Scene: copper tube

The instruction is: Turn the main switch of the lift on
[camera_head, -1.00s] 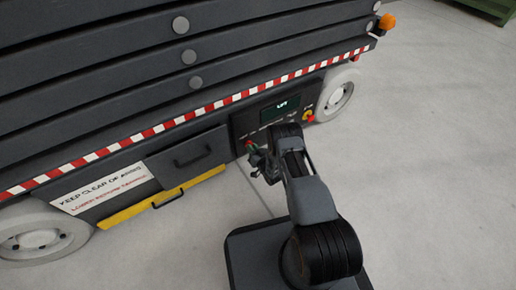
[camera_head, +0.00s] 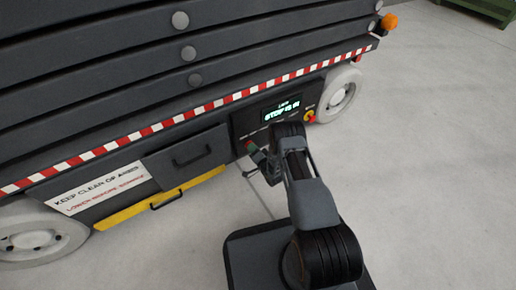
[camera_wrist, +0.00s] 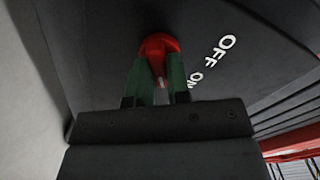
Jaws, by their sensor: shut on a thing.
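The red main switch (camera_wrist: 158,43) sits on the lift's dark panel in the wrist view. My gripper (camera_wrist: 158,74), with green fingers, is shut on its handle. White OFF and ON lettering is to the right of the switch; the ON is partly hidden by a finger. In the head view my gripper (camera_head: 256,160) is at the left end of the control panel, and my arm covers part of that panel. The lift's display (camera_head: 282,111) is lit and reads "STOP IS IN" under a smaller line.
A red stop button on a yellow base (camera_head: 309,117) is at the panel's right end. A drawer with a handle (camera_head: 190,158) and a yellow step (camera_head: 160,202) are to the left. A white wheel (camera_head: 340,96) stands at the right. Grey floor is clear at the right.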

